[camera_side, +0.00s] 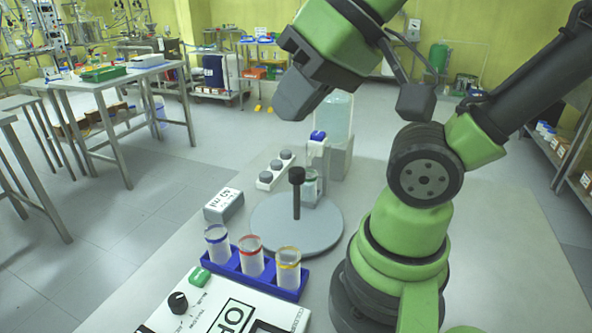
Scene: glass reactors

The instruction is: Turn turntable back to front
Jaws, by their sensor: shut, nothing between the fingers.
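The turntable (268,222) is a flat grey disc on the bench, in the middle of the camera_side view. A dark upright post with a wider black knob (296,175) stands on it, near its middle. My gripper (292,105) is the dark grey end of the arm, high above and behind the disc. It is shut and empty, clear of the post and the disc. Its fingertips are hard to make out.
A grey labelled block (223,204) lies left of the disc. A white holder (267,180) with grey caps and a tall clear container (337,118) stand behind. A white control panel (205,310) fills the front.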

